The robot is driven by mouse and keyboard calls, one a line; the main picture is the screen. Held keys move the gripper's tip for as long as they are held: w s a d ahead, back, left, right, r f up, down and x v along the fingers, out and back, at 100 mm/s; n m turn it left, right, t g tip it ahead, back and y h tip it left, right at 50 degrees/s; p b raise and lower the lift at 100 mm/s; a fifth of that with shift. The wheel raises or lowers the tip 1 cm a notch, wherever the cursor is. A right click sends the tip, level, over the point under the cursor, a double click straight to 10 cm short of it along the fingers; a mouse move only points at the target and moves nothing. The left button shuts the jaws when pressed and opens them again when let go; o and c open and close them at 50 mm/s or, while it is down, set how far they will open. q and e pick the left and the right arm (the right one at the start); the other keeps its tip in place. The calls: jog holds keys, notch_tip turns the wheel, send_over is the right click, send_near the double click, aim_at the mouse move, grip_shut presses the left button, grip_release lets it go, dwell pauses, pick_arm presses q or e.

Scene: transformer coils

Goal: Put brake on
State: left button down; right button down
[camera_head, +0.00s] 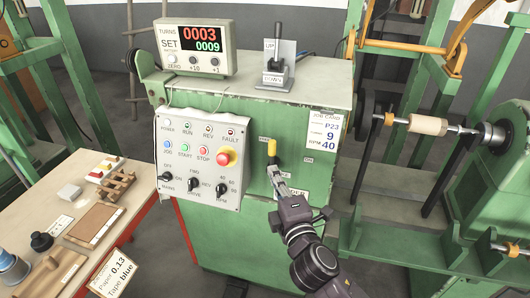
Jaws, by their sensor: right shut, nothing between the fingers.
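A lever with a yellow handle (272,148) stands upright on the front of the green machine cabinet (230,225). A small label above it seems to read FREE, and an ON label (308,160) is to its right. Another label (298,192), partly hidden by my gripper, sits lower down. My right gripper (272,168) is shut with nothing in it, its tips just below the yellow handle; I cannot tell whether they touch the lever. My left gripper is not in view.
A control panel (203,150) with knobs and a red stop button is left of the lever. A counter (195,47) showing 0003 over 0009 and an UP/DOWN lever (277,62) stand on top. A spindle with a wooden roll (428,125) is right. A cluttered table (135,200) is left.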

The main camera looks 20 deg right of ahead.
aim_at(273, 153)
jog(key=w+p, duration=0.2)
jog(key=w, duration=0.7)
jog(key=shift+w+d, duration=0.25)
jog(key=shift+d, duration=0.05)
jog(key=s+d+f+m+t+h+b, duration=0.1)
jog(key=d+m+b, duration=0.5)
jog(key=b, duration=0.8)
jog(key=shift+s+d+f+t+h+b, duration=0.3)
jog(key=shift+s+f+t, duration=0.7)
jog(key=shift+s, duration=0.75)
